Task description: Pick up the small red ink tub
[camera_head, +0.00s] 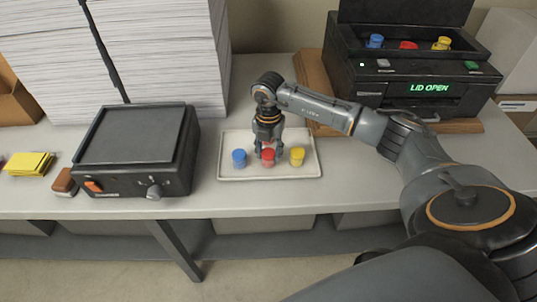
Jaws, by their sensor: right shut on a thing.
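A small red ink tub (268,158) stands in a shallow white tray (235,176) on the table. A blue tub (239,159) is to its left and a yellow tub (297,156) to its right in the same tray. My right gripper (268,153) points down over the red tub and is shut on its top. The tub looks upright; I cannot tell whether its base touches the tray. My left gripper is not in view.
A dark machine (130,148) stands left of the tray, with tall paper stacks (160,50) behind.

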